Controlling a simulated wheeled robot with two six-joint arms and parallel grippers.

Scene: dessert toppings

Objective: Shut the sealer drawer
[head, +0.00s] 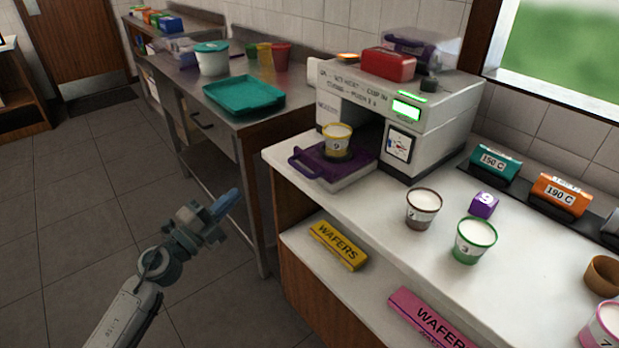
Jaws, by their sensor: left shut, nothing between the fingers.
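The sealer (440,122) is a white machine with a lit green display at the back of the white counter. Its purple drawer (306,165) is pulled out at the front left, with a purple handle at its outer end. A yellow-rimmed cup (337,140) marked 9 stands upright in the drawer. My left gripper (232,197) is shut and empty. It is over the floor, left of the counter and apart from the drawer handle. My right gripper is not in view.
A brown-rimmed cup (424,207), a green-rimmed cup (476,241) and a purple cube (484,205) stand on the counter right of the drawer. Wafer boxes (339,245) lie on the shelf below. A steel table with a teal tray (244,95) is behind. Floor at left is clear.

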